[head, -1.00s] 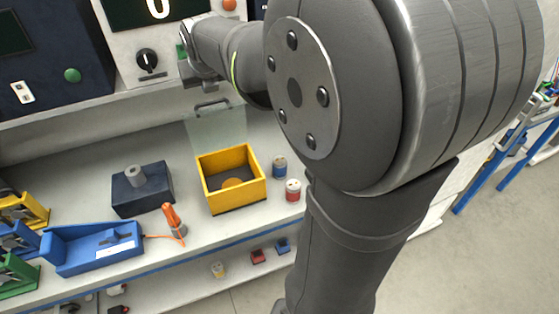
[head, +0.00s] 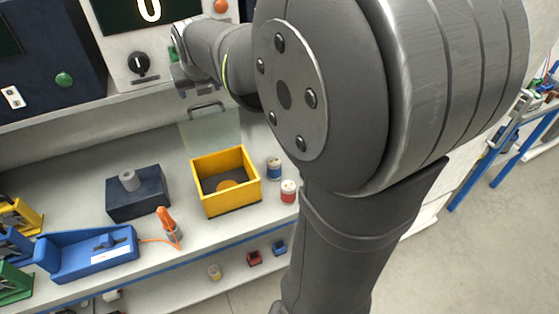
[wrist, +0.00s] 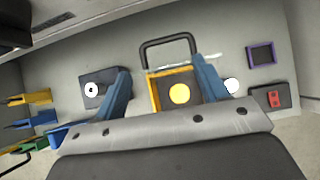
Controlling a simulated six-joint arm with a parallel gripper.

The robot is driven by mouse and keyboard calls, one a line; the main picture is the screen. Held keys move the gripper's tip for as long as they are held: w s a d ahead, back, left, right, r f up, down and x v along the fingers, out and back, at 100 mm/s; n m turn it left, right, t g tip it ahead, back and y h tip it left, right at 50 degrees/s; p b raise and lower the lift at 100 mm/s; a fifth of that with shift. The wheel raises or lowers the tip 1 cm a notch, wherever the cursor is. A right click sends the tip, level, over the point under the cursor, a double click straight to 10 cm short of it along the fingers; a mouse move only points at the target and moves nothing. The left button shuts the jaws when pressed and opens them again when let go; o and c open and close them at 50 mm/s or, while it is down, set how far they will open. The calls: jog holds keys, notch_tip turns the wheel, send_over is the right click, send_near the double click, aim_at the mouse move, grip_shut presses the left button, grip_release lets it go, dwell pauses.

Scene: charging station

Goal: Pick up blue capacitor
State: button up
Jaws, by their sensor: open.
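The blue capacitor (head: 274,168) is a small upright cylinder with a blue band and pale top. It stands on the bench just right of the yellow box, behind the red-banded capacitor (head: 289,191). A round white top (wrist: 232,86) shows right of the box in the wrist view; I cannot tell which capacitor it is. My gripper (wrist: 162,82) is open and empty, its two blue fingers spread high above the bench. The yellow box lies between the fingers in that view, with the white top outside the right finger. The fingertips are not clear in the head view.
The open yellow box (head: 243,196) holds a yellow disc, with a clear handled panel (head: 207,131) behind it. A dark block (head: 138,202) with a grey cylinder, an orange-handled tool (head: 167,224) and a blue tray (head: 62,262) stand left. The control panel (head: 118,45) rises behind.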

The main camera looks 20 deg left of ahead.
jog(key=m+g+h, duration=0.5)
jog(key=m, duration=2.5)
send_over(275, 168)
jog(key=w+a, duration=0.2)
jog(key=w, duration=0.1)
notch_tip(275, 168, down, 14)
jog(key=shift+m, duration=0.3)
jog(key=f, duration=1.2)
jog(key=shift+s+d, duration=0.25)
jog(key=shift+d, duration=0.05)
jog(key=shift+s+d+f, duration=0.15)
jog(key=shift+f, duration=1.2)
jog(key=shift+s+d+f, duration=0.1)
jog(key=shift+s+f, duration=0.05)
jog(key=shift+f, duration=1.2)
jog(key=shift+c, duration=0.5)
jog(key=c, duration=1)
